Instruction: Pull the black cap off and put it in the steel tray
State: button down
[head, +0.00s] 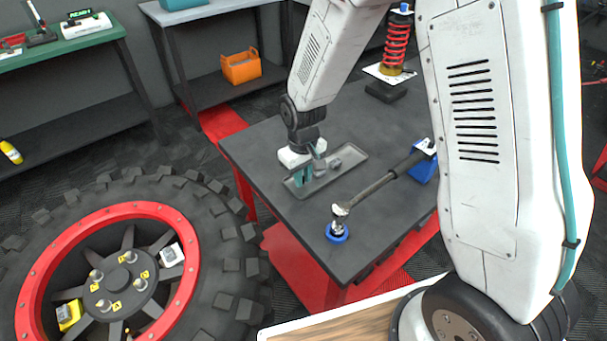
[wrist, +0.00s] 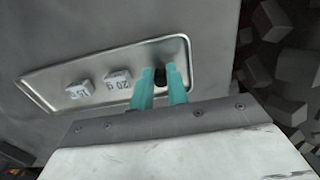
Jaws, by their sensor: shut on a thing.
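The black cap (wrist: 160,76) shows as a small dark piece between the teal fingertips in the wrist view. My gripper (wrist: 160,71) is shut on it. The steel tray (wrist: 47,86) lies under the fingers, which are over its right end in the wrist view. In the head view the steel tray (head: 330,178) lies on the dark table, with my gripper (head: 304,178) over its left part. The cap is hidden there by the fingers. I cannot tell whether it touches the tray floor.
Two grey blocks, one marked 20 g (wrist: 117,80) and one beside it (wrist: 79,90), lie in the tray.

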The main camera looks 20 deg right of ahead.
jog(key=c, duration=1.3)
grip_release()
notch_tip(320, 180, up, 8)
jog(key=shift+f, duration=0.1)
